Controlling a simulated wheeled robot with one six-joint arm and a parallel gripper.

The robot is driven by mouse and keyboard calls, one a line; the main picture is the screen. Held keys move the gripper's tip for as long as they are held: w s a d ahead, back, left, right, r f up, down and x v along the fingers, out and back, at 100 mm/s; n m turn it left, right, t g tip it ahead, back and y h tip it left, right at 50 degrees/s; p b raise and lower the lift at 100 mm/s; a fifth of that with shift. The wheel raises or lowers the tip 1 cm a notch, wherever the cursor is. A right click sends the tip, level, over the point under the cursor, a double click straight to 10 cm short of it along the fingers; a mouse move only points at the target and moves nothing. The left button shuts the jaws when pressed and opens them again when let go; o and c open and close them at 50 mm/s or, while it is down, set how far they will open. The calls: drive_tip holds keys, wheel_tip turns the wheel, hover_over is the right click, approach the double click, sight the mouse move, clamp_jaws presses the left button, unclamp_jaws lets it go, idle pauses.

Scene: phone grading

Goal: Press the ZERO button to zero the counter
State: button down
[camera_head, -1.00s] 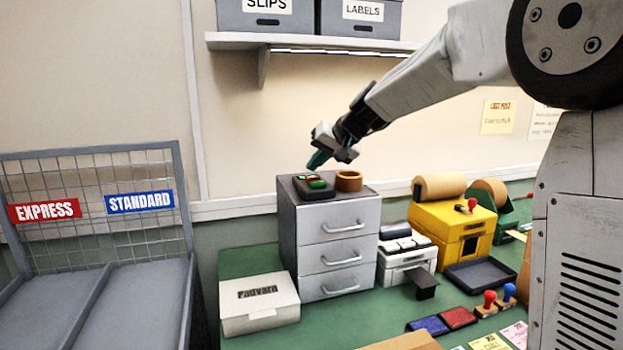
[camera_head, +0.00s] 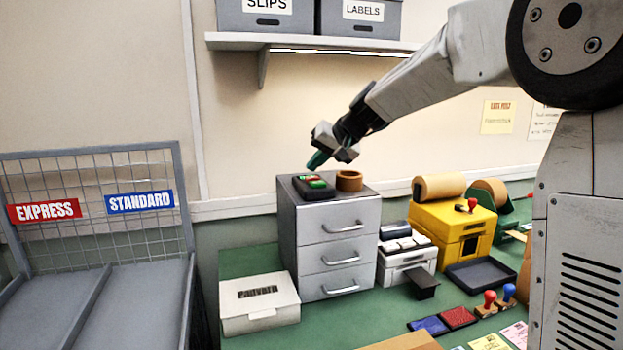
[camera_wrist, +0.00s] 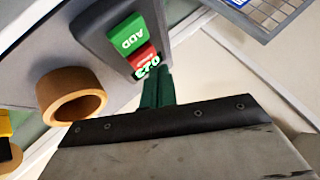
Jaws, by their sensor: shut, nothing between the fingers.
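The counter (camera_head: 316,190) is a dark box on top of the grey drawer cabinet (camera_head: 340,222). In the wrist view the counter (camera_wrist: 112,22) shows a green ADD button (camera_wrist: 128,34), a red button (camera_wrist: 141,54) and green lit characters too skewed to read surely. The red button's label is not legible. My gripper (camera_head: 315,162) is above the counter, pointing down. In the wrist view my gripper (camera_wrist: 157,76) is shut and empty, its green fingertips close beside the lit characters and just past the red button. I cannot tell whether they touch the counter.
A brown ring, likely a tape roll (camera_head: 349,181), stands right beside the counter on the cabinet. A yellow machine (camera_head: 451,228) and a white box (camera_head: 260,304) stand on the green table.

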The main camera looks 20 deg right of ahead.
sight(316, 179)
drive_tip(key=shift+f, duration=0.1)
drive_tip(key=shift+f, duration=0.35)
drive_tip(key=shift+f, duration=0.45)
idle(0.9)
drive_tip(key=shift+r, duration=0.9)
drive_tip(key=shift+r, duration=0.1)
drive_tip(key=shift+r, duration=2.4)
drive_tip(key=shift+s, duration=0.1)
